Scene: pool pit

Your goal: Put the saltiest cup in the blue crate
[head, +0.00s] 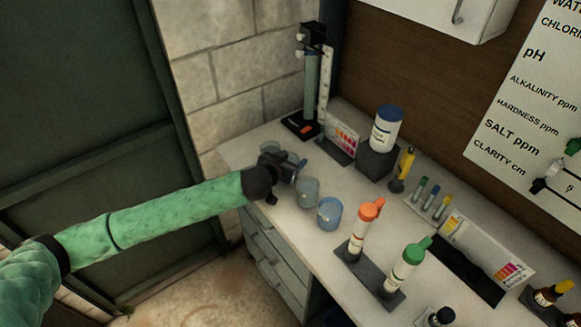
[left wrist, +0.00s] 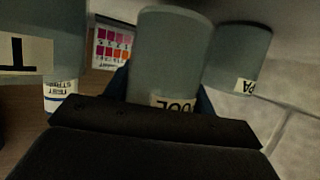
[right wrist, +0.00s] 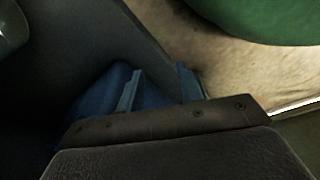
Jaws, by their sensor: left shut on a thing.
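My left gripper (head: 286,172) is at the counter's left end, shut on a grey-blue cup (left wrist: 170,50) whose partly covered label ends in "OOL", upside down in the left wrist view. A cup labelled "PA" (left wrist: 238,50) stands to its right there; a cup with a "T" label (left wrist: 35,30) is at the left. In the head view, two translucent cups (head: 307,192) (head: 330,213) stand right of the gripper. Cup shapes behind it are partly hidden. My right gripper (right wrist: 158,82) shows blue fingers apart, empty.
Orange-capped (head: 362,230) and green-capped (head: 408,265) bottles stand on the counter near the cups. A salt-ppm chart (head: 530,110) hangs on the wall. A tube stand (head: 305,90), a white tub (head: 386,128) and a yellow device (head: 403,168) stand at the back.

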